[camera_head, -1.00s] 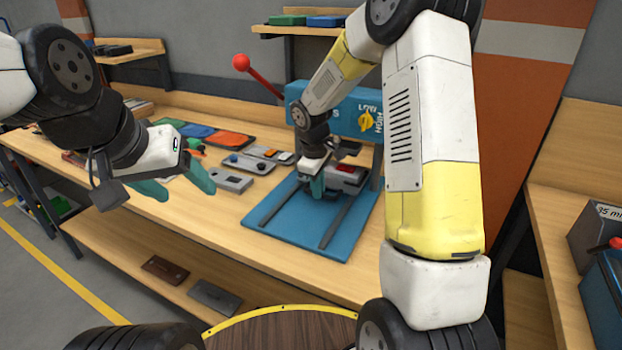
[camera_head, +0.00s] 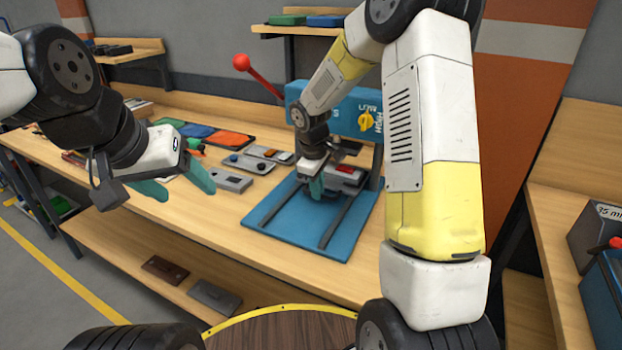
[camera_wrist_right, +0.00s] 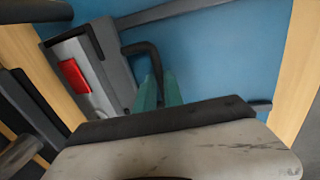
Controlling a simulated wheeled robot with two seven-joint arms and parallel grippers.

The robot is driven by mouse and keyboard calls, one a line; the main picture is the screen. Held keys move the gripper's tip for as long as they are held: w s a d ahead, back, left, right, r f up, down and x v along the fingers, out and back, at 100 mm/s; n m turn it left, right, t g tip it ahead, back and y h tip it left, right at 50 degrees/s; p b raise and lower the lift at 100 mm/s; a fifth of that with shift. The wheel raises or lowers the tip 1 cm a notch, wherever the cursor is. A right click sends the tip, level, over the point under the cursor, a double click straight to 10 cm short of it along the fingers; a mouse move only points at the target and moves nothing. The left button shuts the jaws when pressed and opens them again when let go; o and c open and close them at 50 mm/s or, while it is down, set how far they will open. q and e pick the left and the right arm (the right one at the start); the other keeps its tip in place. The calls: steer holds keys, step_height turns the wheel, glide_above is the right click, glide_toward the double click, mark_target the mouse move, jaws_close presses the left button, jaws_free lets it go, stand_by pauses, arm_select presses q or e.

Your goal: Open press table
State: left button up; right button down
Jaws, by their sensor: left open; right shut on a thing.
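The blue press (camera_head: 340,112) stands on the bench with a red-knobbed lever (camera_head: 262,78) and a yellow dial. Its blue base plate (camera_head: 285,232) carries two dark rails. The grey press table (camera_head: 350,182) with a red patch sits at the back of the rails, under the press head; my right arm partly hides it. It also shows in the right wrist view (camera_wrist_right: 75,78). My right gripper (camera_head: 317,190) is shut on its dark bent handle (camera_wrist_right: 150,58). My left gripper (camera_head: 182,188) is open and empty above the bench's front edge, left of the press.
Grey parts (camera_head: 229,179) and coloured trays (camera_head: 230,140) lie on the bench left of the press. A lower shelf (camera_head: 150,245) holds two flat blocks. Another bench with boxes stands at the right. The front of the base plate is clear.

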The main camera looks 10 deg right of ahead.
steer(key=s+a, duration=0.3)
steer(key=s, duration=0.2)
steer(key=s+a, duration=0.3)
steer(key=s, duration=0.2)
steer(key=s+a, duration=0.4)
steer(key=s, duration=0.1)
steer(key=shift+w, duration=0.1)
steer(key=c, duration=1.5)
jaws_free()
steer(key=shift+o, duration=0.2)
step_height(320, 180, up, 8)
steer(key=s, duration=0.1)
steer(key=shift+s+a+f, duration=0.15)
steer(key=shift+a, duration=0.3)
steer(key=s+d+r+m+t+y, duration=0.3)
steer(key=s+d+r+m+t, duration=0.1)
steer(key=s+d+r+m, duration=0.6)
steer(key=d+r, duration=0.3)
steer(key=shift+s+d+r, duration=0.15)
steer(key=shift+s+r, duration=0.05)
steer(key=shift+r, duration=0.05)
